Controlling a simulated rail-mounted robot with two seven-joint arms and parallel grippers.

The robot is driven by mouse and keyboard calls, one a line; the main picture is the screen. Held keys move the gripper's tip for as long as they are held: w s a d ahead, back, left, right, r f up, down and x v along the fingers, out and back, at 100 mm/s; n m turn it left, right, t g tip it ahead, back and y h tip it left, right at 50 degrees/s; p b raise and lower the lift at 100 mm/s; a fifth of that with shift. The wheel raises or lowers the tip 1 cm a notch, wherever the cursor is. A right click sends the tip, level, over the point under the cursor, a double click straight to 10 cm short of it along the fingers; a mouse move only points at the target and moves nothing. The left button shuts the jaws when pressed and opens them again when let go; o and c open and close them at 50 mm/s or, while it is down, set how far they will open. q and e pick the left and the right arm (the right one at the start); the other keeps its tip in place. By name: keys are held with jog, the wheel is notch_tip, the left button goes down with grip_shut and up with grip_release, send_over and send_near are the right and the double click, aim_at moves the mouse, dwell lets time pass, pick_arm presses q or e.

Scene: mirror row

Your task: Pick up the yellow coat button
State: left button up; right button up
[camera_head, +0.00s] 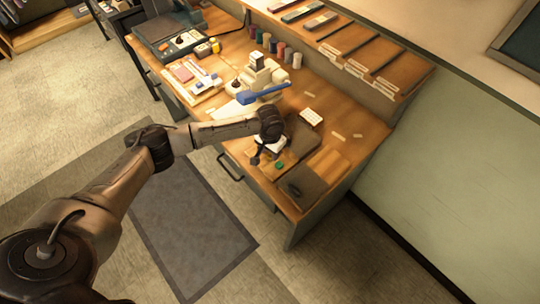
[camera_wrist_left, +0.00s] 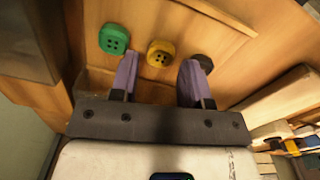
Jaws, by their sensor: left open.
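The yellow coat button (camera_wrist_left: 161,53) lies flat on the wooden table, and its holes show in the left wrist view. My left gripper (camera_wrist_left: 158,74) is open and empty, with its two purple fingers on either side of the line to the yellow button. The button shows just beyond and between the fingertips. In the head view my left gripper (camera_head: 266,156) hangs low over the front right part of the table, and I cannot make out the yellow button there. My right gripper is in neither view.
A green button (camera_wrist_left: 114,39) lies left of the yellow one; it also shows in the head view (camera_head: 279,164). A dark button (camera_wrist_left: 204,63) is partly hidden by the right finger. A sewing machine (camera_head: 258,70) and thread spools (camera_head: 274,47) stand farther back.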

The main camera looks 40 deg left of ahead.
pick_arm(q)
jog(key=shift+f, duration=0.9)
jog(key=shift+c, duration=0.4)
jog(key=c, duration=0.6)
jog(key=shift+r, duration=0.1)
jog(key=shift+r, duration=0.45)
jog(key=r, duration=0.2)
jog(key=d+r, duration=0.1)
jog(key=shift+w+r, duration=0.1)
jog(key=shift+r, duration=0.25)
jog(key=d+r, duration=0.2)
jog(key=d, duration=0.1)
jog(key=w+d+r, duration=0.1)
jog(key=d+r, duration=0.1)
jog(key=d, duration=0.2)
jog(key=d+r, duration=0.2)
jog(key=d, duration=0.1)
jog(key=shift+w+d+r+b, duration=0.15)
jog(key=shift+w+d+b, duration=0.15)
jog(key=shift+b, duration=0.1)
